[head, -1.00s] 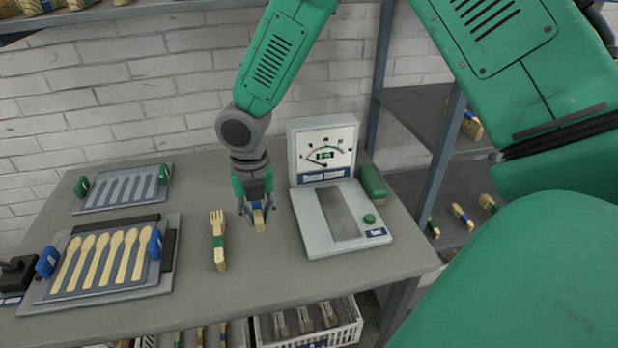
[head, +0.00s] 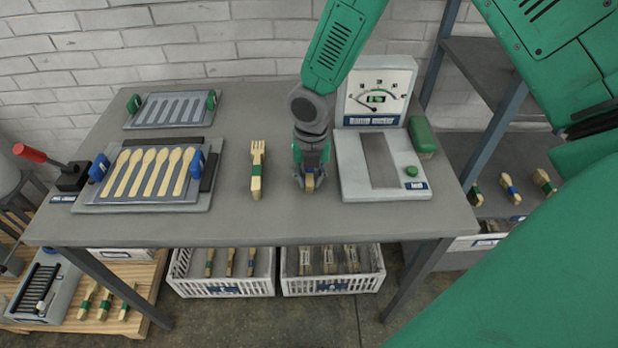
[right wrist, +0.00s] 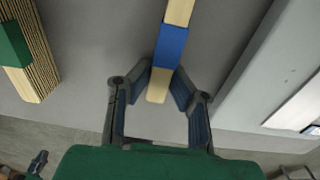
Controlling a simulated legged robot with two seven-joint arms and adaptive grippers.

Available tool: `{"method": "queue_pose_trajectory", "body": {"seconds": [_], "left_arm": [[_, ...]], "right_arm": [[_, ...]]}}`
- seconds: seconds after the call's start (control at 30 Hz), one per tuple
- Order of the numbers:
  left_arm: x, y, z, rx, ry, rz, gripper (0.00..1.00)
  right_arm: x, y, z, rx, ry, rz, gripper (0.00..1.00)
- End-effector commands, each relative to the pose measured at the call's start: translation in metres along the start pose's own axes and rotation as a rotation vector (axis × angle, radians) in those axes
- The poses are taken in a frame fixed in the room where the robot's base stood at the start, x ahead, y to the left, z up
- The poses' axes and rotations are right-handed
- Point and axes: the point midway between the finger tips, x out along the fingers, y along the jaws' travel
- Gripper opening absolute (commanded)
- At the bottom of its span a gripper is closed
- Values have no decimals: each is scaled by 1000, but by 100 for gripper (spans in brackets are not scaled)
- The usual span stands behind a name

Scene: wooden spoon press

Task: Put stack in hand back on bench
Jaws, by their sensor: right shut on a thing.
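My right gripper (head: 309,180) is shut on a wooden stack (head: 310,185) at the bench, between the fork stack and the scale. In the right wrist view, the stack (right wrist: 171,45) is pale wood with a blue band, and the fingers (right wrist: 164,86) lie on either side of it near its close end. The stack is low over the grey bench (head: 240,222); I cannot tell whether it touches. In the head view the gripper hides most of the stack. My left gripper is not in view.
A fork stack with a green band (head: 256,170) lies left of my gripper. A tray of spoons (head: 150,203) and an empty slotted tray (head: 170,95) are further left. Bare bench lies in front.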

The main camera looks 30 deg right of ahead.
Motion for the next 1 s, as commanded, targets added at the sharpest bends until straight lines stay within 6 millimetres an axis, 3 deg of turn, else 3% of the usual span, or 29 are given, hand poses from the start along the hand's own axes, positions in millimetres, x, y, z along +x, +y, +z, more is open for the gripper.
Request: {"method": "queue_pose_trajectory", "body": {"seconds": [0.07,0.1,0.13,0.17,0.57,1.0], "left_arm": [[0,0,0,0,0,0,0],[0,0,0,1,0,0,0],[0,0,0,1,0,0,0],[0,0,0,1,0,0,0],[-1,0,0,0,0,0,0],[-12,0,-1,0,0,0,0]], "right_arm": [[0,0,-1,0,0,-2,0],[-1,0,-1,0,0,-3,22],[-1,0,-1,0,0,-3,33],[-1,0,-1,0,0,-3,36],[-9,1,-1,0,-2,-2,36],[-95,1,0,0,-3,0,36]]}}
